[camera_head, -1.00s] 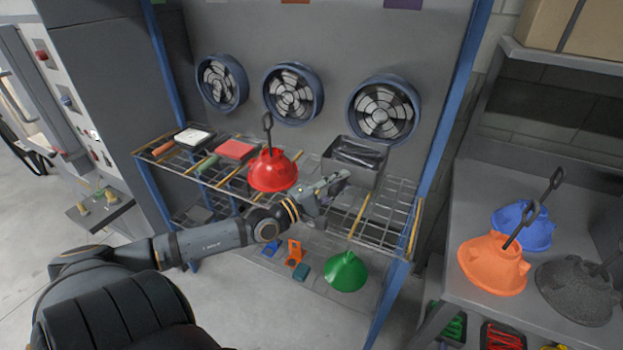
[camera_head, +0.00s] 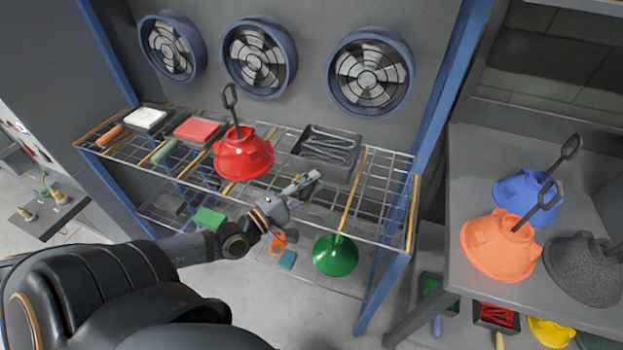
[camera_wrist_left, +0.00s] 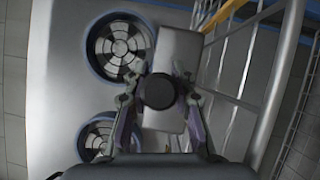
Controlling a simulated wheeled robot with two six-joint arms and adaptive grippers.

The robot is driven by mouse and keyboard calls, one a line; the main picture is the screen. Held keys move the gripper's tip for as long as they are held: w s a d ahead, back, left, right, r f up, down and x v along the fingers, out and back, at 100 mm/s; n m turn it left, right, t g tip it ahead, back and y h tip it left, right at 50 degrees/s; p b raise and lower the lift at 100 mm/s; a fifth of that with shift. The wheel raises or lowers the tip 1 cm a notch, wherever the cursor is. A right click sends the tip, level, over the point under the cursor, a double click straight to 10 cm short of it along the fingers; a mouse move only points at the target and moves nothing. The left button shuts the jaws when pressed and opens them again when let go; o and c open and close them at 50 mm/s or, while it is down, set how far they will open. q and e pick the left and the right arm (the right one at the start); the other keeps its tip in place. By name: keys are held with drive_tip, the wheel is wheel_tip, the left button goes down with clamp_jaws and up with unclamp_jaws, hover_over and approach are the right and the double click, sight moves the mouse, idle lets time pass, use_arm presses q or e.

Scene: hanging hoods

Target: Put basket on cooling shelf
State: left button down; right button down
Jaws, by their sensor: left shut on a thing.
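The dark grey basket (camera_head: 352,178) is on or just over the wire cooling shelf (camera_head: 385,208), below the gap between the middle and right fans. In the left wrist view the basket appears as a grey block (camera_wrist_left: 182,48) beyond the fingers. The fingers (camera_wrist_left: 158,108) are around a dark round end, seemingly the basket's handle. Whether the basket's underside touches the wires is hidden. My right gripper is not in view.
A red hood (camera_head: 243,160) stands left of the basket, with red (camera_head: 199,131) and white (camera_head: 146,118) trays beyond. A green hood (camera_head: 335,256) is below. Orange (camera_head: 495,247), blue and dark hoods stand on the right-hand bench. The shelf's right end is clear.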

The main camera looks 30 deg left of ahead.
use_arm(q)
drive_tip(key=shift+s+d+r, duration=0.25)
drive_tip(key=shift+s+d, duration=0.1)
drive_tip(key=shift+s, duration=0.3)
drive_tip(key=c, duration=1.5)
unclamp_jaws()
drive_tip(key=shift+w+a+f, duration=0.15)
drive_tip(key=shift+f, duration=0.2)
drive_tip(key=shift+o, duration=2)
drive_tip(key=shift+r, duration=0.3)
drive_tip(key=p+v, duration=0.4)
drive_tip(key=v, duration=0.8)
drive_tip(key=shift+p, duration=0.3)
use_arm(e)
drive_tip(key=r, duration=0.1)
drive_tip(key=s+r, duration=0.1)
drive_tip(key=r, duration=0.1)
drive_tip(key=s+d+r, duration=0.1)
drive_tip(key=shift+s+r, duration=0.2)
use_arm(q)
drive_tip(key=shift+a, duration=0.1)
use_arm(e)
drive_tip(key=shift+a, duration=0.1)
